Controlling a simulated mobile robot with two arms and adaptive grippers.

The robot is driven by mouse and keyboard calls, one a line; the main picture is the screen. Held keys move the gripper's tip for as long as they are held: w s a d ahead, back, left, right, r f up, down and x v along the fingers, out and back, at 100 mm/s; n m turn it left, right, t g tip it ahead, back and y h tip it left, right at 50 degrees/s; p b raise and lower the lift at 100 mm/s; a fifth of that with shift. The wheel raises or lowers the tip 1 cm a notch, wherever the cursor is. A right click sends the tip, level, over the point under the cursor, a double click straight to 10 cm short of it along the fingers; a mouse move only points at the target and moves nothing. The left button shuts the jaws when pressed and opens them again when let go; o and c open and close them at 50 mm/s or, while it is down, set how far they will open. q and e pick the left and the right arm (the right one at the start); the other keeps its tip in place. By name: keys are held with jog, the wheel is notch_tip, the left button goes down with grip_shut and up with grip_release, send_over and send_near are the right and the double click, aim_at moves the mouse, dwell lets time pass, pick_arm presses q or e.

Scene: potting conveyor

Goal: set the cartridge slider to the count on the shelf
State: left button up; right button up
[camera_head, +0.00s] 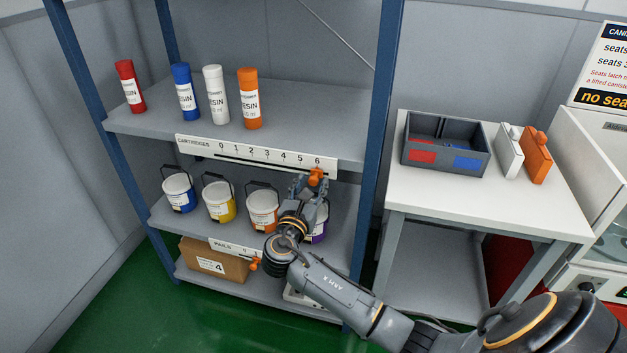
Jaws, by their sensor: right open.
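The cartridge scale (255,154) is a white strip on the front edge of the upper shelf, marked from 0 to 6. Its orange slider (317,177) sits at the right end, under the 6. On the shelf above stand a red cartridge (128,88), a blue cartridge (184,93), a white cartridge (216,96) and an orange cartridge (250,99), all upright. My right gripper (307,181) is open, close to the slider at its left side; I cannot tell whether they touch. My left gripper is out of view.
Blue (179,193), yellow (218,201) and orange (262,208) pails stand on the middle shelf, with a purple one (321,224) partly behind my arm. Below is a pails scale (233,247) with an orange slider (254,264). A white table (440,199) with a grey bin (410,160) stands right.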

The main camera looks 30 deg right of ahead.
aim_at(284, 166)
jog(key=shift+x, duration=1.15)
jog(key=shift+a, duration=0.1)
grip_shut()
jog(key=w+a, duration=0.3)
jog(key=w+a+b, duration=0.1)
jog(key=w+a, duration=0.2)
jog(key=shift+w, duration=0.4)
jog(key=shift+d, duration=0.1)
grip_release()
